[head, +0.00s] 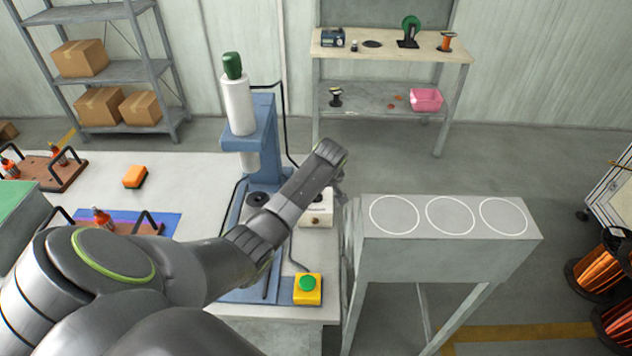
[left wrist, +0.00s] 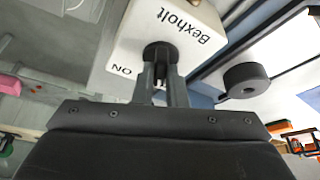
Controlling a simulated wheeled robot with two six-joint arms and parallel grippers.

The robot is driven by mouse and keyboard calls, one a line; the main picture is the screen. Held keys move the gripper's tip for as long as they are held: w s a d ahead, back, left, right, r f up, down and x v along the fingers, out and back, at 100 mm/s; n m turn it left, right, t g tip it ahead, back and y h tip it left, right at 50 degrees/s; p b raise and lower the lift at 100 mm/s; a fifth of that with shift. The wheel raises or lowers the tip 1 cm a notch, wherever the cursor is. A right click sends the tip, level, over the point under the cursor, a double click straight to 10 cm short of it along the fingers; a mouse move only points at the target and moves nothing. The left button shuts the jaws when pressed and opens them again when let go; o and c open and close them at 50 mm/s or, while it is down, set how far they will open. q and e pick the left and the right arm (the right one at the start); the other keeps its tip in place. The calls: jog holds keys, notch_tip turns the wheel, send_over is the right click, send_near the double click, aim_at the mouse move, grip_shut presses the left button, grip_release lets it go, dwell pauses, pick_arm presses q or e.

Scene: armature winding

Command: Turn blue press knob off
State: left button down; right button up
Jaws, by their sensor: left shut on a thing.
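The blue press (head: 267,127) stands on the white table, with a white cylinder and a dark green cap on top. A small white control box (head: 318,219) sits at its right side. In the left wrist view the box (left wrist: 190,30) reads "Bexholt" and "ON", upside down in the picture. A round black knob (left wrist: 160,50) is on its face. My left gripper (left wrist: 159,80) is shut on the knob, one finger on each side. In the head view my left arm's end covers the knob and the fingers. My right gripper is not in view.
A yellow box with a green button (head: 307,289) sits at the table's front right. A grey stand (head: 449,260) with several white circles is right of the table. An orange sponge-like block (head: 135,177) and bottle trays lie left.

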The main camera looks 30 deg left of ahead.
pick_arm(q)
jog(key=shift+r+n+g+p, duration=0.1)
jog(key=shift+n+g+p, duration=0.25)
jog(key=shift+n, duration=0.45)
jog(key=c, duration=1.5)
grip_release()
jog(key=shift+o, duration=0.2)
jog(key=p+v, duration=0.3)
jog(key=v, duration=1.4)
jog(key=shift+d, duration=0.3)
